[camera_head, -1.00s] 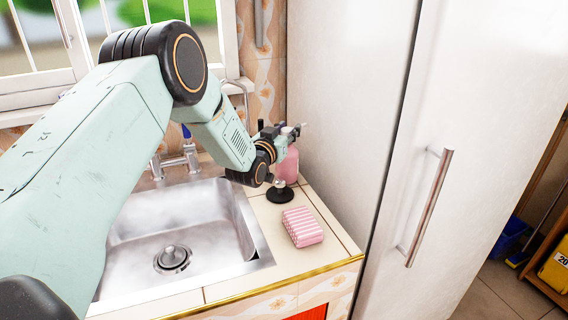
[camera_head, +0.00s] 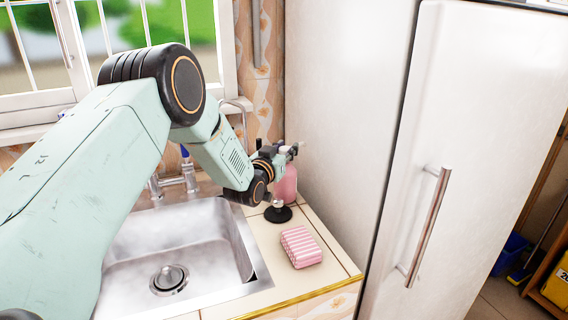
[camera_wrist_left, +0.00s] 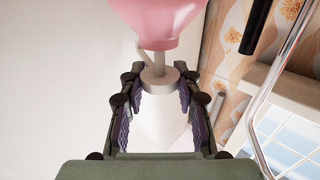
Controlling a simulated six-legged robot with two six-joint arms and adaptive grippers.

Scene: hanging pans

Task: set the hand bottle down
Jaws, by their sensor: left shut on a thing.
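The hand bottle (camera_head: 287,185) is pink with a pale pump top. It is at the back right corner of the counter, beside the white fridge side; I cannot tell whether its base touches the counter. My left gripper (camera_head: 289,151) is at its top, shut on the pump neck. In the left wrist view the pink bottle body (camera_wrist_left: 160,22) is at the top edge, and the fingers of my left gripper (camera_wrist_left: 158,88) are on both sides of the pale pump head. My gripper and wrist partly hide the bottle in the head view. My right gripper is not in view.
A black-based stopper-like object (camera_head: 278,213) stands just in front of the bottle. A pink striped sponge-like block (camera_head: 300,247) lies nearer on the counter. The metal sink (camera_head: 205,235) is to the left, with a tap (camera_head: 190,178) behind it. The fridge (camera_head: 345,120) closes off the right.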

